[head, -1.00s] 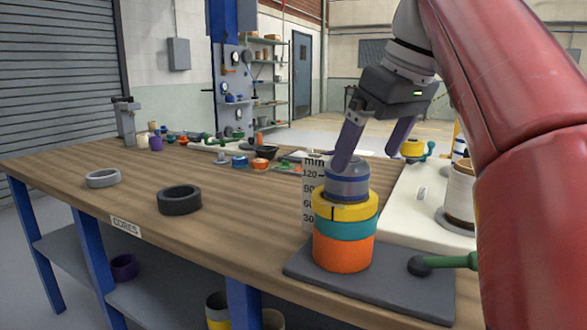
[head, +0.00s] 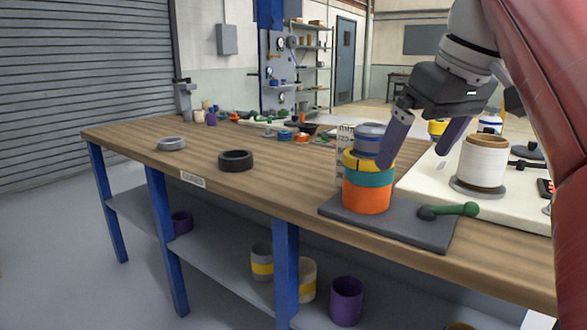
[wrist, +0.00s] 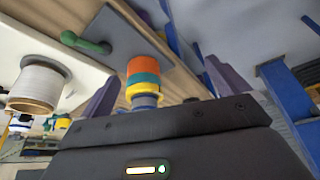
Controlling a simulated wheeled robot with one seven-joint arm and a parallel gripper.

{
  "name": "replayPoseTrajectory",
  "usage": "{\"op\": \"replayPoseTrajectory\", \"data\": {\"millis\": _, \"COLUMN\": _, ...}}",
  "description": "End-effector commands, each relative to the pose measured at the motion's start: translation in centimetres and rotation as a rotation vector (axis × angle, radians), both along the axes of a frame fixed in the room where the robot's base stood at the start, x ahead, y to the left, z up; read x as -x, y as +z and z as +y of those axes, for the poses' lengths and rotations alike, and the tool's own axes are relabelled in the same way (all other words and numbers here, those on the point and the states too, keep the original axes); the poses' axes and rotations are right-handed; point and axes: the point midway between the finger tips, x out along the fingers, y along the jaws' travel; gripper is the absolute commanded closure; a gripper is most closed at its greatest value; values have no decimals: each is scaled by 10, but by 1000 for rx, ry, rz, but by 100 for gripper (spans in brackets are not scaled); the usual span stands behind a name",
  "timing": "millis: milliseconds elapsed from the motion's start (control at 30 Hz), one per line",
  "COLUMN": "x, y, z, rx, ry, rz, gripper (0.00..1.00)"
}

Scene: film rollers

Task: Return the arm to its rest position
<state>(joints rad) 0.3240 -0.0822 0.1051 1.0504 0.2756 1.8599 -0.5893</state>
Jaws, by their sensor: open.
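My gripper (head: 420,142) is open and empty, its two purple fingers apart, just right of the top of a stack of rings in the head view. The stack has an orange ring (head: 365,198) at the bottom, a teal ring (head: 368,178), a yellow ring (head: 366,160) and a grey-blue piece (head: 369,139) on top. It stands upright on a dark grey plate (head: 390,233). In the wrist view the stack's orange ring (wrist: 144,64) shows beyond the fingers, apart from them.
A green-handled tool (head: 455,210) lies on the plate's right side. A white spool (head: 483,163) stands on a pale board at right. A dark ring (head: 236,161) and a grey ring (head: 171,144) lie on the wooden bench (head: 285,200). The bench's left part is mostly clear.

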Motion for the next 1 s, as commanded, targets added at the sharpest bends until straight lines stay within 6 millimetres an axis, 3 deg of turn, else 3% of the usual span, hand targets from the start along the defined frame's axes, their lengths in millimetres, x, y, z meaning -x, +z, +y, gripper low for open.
{"op": "replayPoseTrajectory", "data": {"millis": 267, "x": 8, "y": -31, "z": 9, "rx": -2, "ry": -92, "rz": -1, "gripper": 0}}
{"op": "replayPoseTrajectory", "data": {"millis": 467, "x": 21, "y": -75, "z": 15, "rx": -1, "ry": -194, "rz": -9, "gripper": 0}}
{"op": "replayPoseTrajectory", "data": {"millis": 567, "x": 34, "y": -112, "z": 17, "rx": 1, "ry": -264, "rz": -20, "gripper": 0}}
{"op": "replayPoseTrajectory", "data": {"millis": 800, "x": 79, "y": -225, "z": 18, "rx": -3, "ry": -415, "rz": -61, "gripper": 0}}
{"op": "replayPoseTrajectory", "data": {"millis": 1000, "x": 109, "y": -296, "z": 16, "rx": -15, "ry": -476, "rz": -91, "gripper": 0}}
